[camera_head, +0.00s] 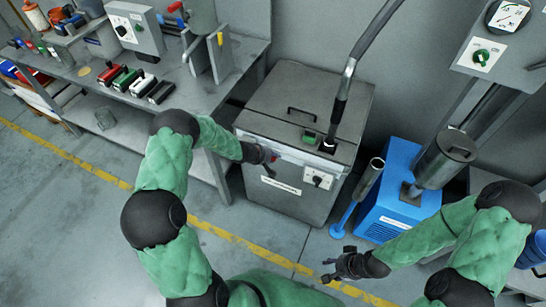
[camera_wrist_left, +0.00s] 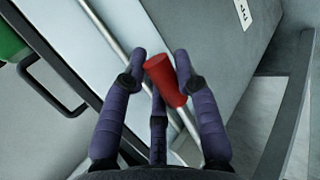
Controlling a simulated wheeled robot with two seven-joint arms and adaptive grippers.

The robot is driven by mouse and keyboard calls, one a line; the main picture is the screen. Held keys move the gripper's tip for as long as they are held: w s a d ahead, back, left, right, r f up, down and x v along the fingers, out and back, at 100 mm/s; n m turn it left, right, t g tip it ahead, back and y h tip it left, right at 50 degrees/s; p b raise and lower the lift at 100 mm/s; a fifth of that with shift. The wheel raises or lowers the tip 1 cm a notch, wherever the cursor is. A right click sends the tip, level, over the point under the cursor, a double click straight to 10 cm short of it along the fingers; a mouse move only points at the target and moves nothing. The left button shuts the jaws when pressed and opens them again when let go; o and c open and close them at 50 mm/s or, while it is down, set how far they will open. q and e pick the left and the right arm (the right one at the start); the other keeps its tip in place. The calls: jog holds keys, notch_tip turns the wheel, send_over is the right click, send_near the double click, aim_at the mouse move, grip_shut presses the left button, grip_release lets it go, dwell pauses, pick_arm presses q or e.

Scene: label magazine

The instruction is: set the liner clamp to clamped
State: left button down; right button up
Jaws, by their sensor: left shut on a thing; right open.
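The grey bin (camera_head: 289,188) stands in the middle of the head view, with a lidded top and a labelled front. A red handle (camera_wrist_left: 165,80), which looks like the liner clamp's lever, shows between the fingers of my left gripper (camera_wrist_left: 162,75) in the left wrist view. In the head view my left gripper (camera_head: 268,158) is at the bin's upper front edge and covers most of the handle. It is shut on the red handle. My right gripper (camera_head: 335,266) is open and empty above the floor, right of the bin.
A hose (camera_head: 345,85) rises from the bin lid, next to a green part (camera_head: 309,137). A blue machine (camera_head: 396,203) stands right of the bin. A workbench (camera_head: 195,93) with tools is at the left. The floor in front is free.

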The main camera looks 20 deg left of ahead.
pick_arm(q)
jog(key=c, duration=0.9)
grip_release()
jog(key=shift+f, duration=0.2)
jog(key=shift+r, duration=0.15)
jog(key=shift+s+a+r, duration=0.15)
jog(key=shift+r, duration=0.05)
jog(key=v, duration=1.1)
jog(key=shift+s+r, duration=0.1)
jog(key=shift+s, duration=0.05)
jog(key=s+d+f+m+g, duration=0.2)
jog(key=s+d+f+m, duration=0.2)
jog(key=s+d, duration=0.2)
jog(key=s+d+f+m+g, duration=0.2)
jog(key=s+d+f+m, duration=0.2)
jog(key=s+d, duration=0.3)
jog(key=s+d+f+m+g+p, duration=0.1)
jog(key=s+d+f+m+g, duration=0.2)
jog(key=s, duration=0.8)
jog(key=d+f+m, duration=0.2)
jog(key=d, duration=0.1)
jog(key=shift+s+d+f+h, duration=0.2)
jog(key=shift+s+f+h, duration=0.05)
jog(key=shift+f+h, duration=0.05)
